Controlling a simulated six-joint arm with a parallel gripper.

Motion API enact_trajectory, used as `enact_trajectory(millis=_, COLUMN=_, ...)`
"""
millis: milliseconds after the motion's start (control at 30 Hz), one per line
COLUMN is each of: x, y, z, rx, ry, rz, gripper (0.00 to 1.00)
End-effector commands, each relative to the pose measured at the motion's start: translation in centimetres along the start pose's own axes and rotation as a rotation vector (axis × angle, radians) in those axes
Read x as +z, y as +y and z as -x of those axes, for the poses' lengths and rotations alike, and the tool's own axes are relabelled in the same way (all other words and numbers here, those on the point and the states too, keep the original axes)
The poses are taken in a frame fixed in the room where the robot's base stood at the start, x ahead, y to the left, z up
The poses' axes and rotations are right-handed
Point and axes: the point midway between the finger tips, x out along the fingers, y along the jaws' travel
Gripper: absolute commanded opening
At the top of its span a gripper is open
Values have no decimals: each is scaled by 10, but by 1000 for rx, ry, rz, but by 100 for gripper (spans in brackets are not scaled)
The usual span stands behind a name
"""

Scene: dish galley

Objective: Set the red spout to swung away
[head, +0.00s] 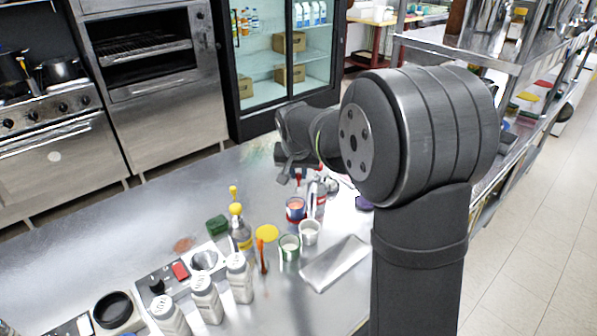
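My arm reaches over the steel counter, and my gripper (290,178) is small and dark beyond the big grey joint. Its fingers are too small and partly hidden to tell whether they are open. Just right of and below it, close by in the picture, are small red parts on a slim upright thing (320,198), beside a grey metal piece (332,186). The red spout may be among these, but I cannot make out its shape or which way it points. My arm hides part of this area. I cannot tell whether my gripper touches anything there.
Near it stand a red-and-blue can (296,210), a green-banded can (289,248), a metal cup (309,232) and a grey tray (335,263). The counter's far left is clear.

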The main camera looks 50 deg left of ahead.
Motion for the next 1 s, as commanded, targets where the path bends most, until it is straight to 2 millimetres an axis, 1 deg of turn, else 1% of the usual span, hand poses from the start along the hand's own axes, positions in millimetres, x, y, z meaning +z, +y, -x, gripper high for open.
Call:
enact_trajectory(millis=267, x=0, y=-1, z=0, rx=2, ry=0, rz=-5, gripper=0)
enact_trajectory(millis=467, x=-2, y=-4, z=-1, rx=23, ry=-2, rz=-54, gripper=0)
enact_trajectory(millis=667, x=-10, y=-11, z=-4, rx=70, ry=0, rz=-169, gripper=0)
enact_trajectory(millis=1000, x=-30, y=-22, z=-13, rx=191, ry=0, rz=-459, gripper=0)
